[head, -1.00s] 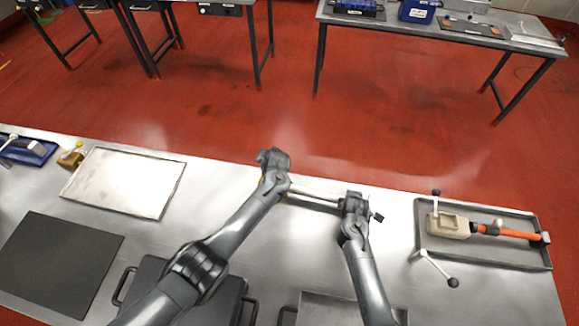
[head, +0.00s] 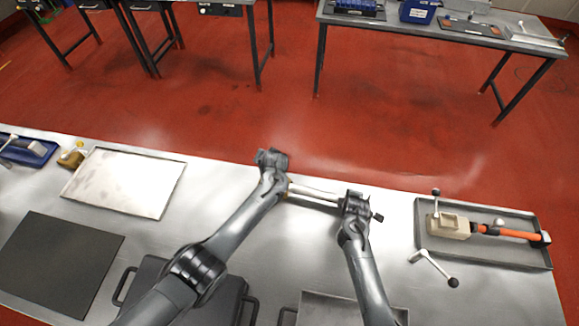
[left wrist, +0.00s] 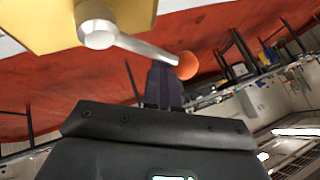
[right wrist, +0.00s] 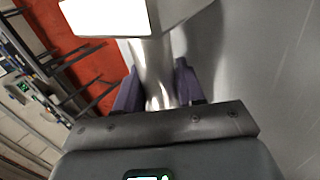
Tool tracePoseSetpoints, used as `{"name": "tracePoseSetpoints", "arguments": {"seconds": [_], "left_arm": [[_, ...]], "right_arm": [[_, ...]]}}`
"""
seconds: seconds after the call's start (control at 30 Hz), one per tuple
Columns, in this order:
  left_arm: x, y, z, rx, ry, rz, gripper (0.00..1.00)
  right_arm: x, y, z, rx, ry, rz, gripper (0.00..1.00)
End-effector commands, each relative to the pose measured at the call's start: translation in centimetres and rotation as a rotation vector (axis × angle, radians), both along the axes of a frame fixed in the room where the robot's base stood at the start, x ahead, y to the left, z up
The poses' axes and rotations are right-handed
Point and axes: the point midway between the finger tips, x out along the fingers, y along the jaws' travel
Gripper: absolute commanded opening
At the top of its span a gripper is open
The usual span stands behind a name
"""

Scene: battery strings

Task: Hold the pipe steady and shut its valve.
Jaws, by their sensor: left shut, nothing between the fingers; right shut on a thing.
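The pale metal pipe (head: 314,192) lies between my two grippers in the head view. My right gripper (right wrist: 157,85) is shut on the pipe (right wrist: 152,55), seen in the right wrist view. In the left wrist view a yellow valve body (left wrist: 55,20) carries a silver lever (left wrist: 145,48) with an orange ball knob (left wrist: 187,65) at its end. My left gripper (left wrist: 163,68) is shut and empty, its fingertips close beside the lever near the knob. I cannot tell whether they touch. In the head view my left arm largely hides the valve.
A grey tray (head: 425,247) at right holds a beige and orange tool (head: 510,233). A small lever with a dark knob (head: 435,268) is by its front edge. A flat metal tray (head: 125,182) and a dark mat (head: 55,262) are at left. The bench's far edge lies just beyond my grippers.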

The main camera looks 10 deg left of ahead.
Motion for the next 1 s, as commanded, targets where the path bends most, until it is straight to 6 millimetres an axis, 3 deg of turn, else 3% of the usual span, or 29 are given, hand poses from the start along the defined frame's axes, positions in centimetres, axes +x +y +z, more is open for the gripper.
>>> {"name": "tracePoseSetpoints", "arguments": {"seconds": [0.03, 0.57, 1.0], "left_arm": [[0.2, 0.7, 0.3, 0.004, -0.009, 0.01, 0.0], [0.3, 0.5, 0.3, 0.005, -0.009, 0.009, 0.0], [1.1, -2.5, -0.4, 0.003, -0.003, 0.002, 0.0]], "right_arm": [[-0.6, -0.7, -0.9, -0.007, 0.019, -0.009, 0.0], [-0.6, -0.7, -0.9, -0.008, 0.02, -0.008, 0.0], [-0.6, -0.5, -0.9, -0.006, 0.017, -0.005, 0.0]]}}
